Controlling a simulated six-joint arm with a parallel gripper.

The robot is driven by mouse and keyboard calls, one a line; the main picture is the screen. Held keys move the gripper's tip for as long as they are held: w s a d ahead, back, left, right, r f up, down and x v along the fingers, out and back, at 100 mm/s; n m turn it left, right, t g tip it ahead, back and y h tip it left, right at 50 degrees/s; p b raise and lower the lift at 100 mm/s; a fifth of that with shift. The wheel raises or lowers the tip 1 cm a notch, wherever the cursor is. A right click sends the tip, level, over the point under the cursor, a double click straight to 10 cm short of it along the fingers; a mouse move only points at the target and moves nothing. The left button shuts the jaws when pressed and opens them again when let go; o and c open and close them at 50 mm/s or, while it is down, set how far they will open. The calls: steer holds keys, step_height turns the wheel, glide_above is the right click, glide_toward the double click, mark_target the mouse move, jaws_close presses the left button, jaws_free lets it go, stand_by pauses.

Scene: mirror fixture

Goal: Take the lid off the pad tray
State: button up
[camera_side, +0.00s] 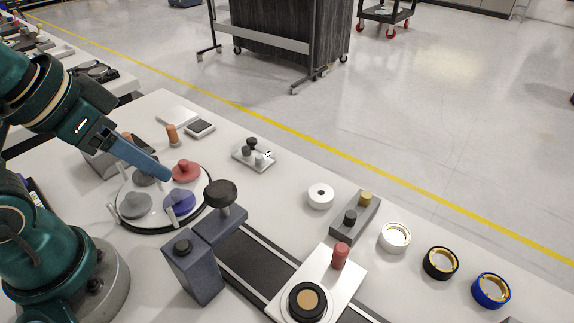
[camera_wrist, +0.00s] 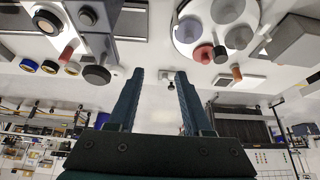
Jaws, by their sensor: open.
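My gripper (camera_side: 164,172) is open, and its blue fingers reach over the round white tray in the side view. The wrist view shows the gap between the fingertips (camera_wrist: 160,76) empty. The round tray (camera_side: 158,195) has a dark rim and carries a red pad (camera_side: 186,171), a blue pad (camera_side: 180,202) and grey pads (camera_side: 135,205), with upright pins. The tray also shows at the top right of the wrist view (camera_wrist: 216,12). A small flat tray with a dark top (camera_side: 201,127) stands behind it. I cannot tell which piece is the lid.
An orange knob (camera_side: 172,134) and a white plate (camera_side: 177,116) are behind the round tray. A dark block fixture with a round black head (camera_side: 221,193) stands close on its right. Rings, including a blue one (camera_side: 491,290), line the table's right side.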

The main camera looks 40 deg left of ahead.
steer(key=shift+o, duration=1)
steer(key=w+a+r+m+y, duration=0.15)
steer(key=w+r+m, duration=0.3)
steer(key=m, duration=0.65)
steer(key=m+g+y, duration=0.2)
steer(key=m, duration=1.4)
glide_above(252, 140)
steer(key=s+d, duration=0.1)
steer(key=s, duration=0.1)
steer(key=f, duration=1.2)
steer(key=shift+w+d, duration=0.2)
steer(key=shift+w, duration=0.05)
steer(key=shift+x, duration=2.55)
